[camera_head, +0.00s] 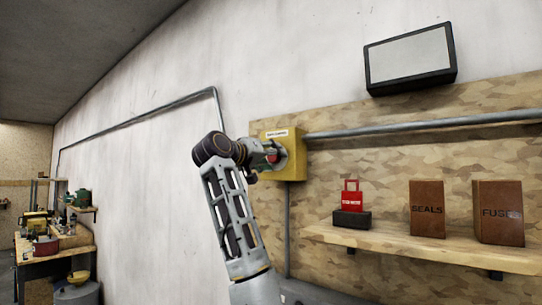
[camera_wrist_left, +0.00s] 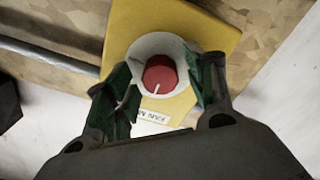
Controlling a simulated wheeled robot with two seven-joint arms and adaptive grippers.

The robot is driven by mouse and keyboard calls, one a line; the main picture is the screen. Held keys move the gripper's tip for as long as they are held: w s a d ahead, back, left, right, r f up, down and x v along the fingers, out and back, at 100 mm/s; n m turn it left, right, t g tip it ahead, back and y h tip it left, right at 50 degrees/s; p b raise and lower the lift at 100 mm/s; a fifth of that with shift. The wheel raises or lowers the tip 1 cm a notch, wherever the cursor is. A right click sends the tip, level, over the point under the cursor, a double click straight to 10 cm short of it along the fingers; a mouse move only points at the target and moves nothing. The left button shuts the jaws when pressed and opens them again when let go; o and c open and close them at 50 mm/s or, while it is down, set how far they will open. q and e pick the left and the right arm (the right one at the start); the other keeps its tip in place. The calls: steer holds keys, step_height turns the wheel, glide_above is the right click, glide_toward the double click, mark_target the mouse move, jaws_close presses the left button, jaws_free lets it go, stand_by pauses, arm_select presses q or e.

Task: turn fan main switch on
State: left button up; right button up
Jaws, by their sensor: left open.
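The fan main switch is a yellow box (camera_head: 294,166) on the wooden wall panel, with a red round knob on a pale disc facing my left gripper. In the left wrist view the red knob (camera_wrist_left: 160,75) carries a white pointer line, and a label reading "FAN M..." (camera_wrist_left: 152,121) is partly hidden by my gripper. My left gripper (camera_wrist_left: 165,88) is open, with one green-padded finger on each side of the knob. I cannot tell whether the fingers touch it. In the head view my left gripper (camera_head: 268,158) is at the box front and hides most of the knob. My right gripper is not in view.
A grey conduit (camera_head: 420,125) runs right from the box. A wooden shelf (camera_head: 430,250) below right holds a red lockout tag (camera_head: 351,198), a SEALS box (camera_head: 427,208) and a FUSES box (camera_head: 499,212). A dark-framed panel (camera_head: 410,58) hangs above. A cluttered bench (camera_head: 55,252) stands far left.

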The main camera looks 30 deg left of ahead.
arm_select(q)
steer(key=shift+w, duration=0.2)
steer(key=shift+c, duration=0.3)
steer(key=c, duration=0.9)
steer(key=shift+c, duration=0.2)
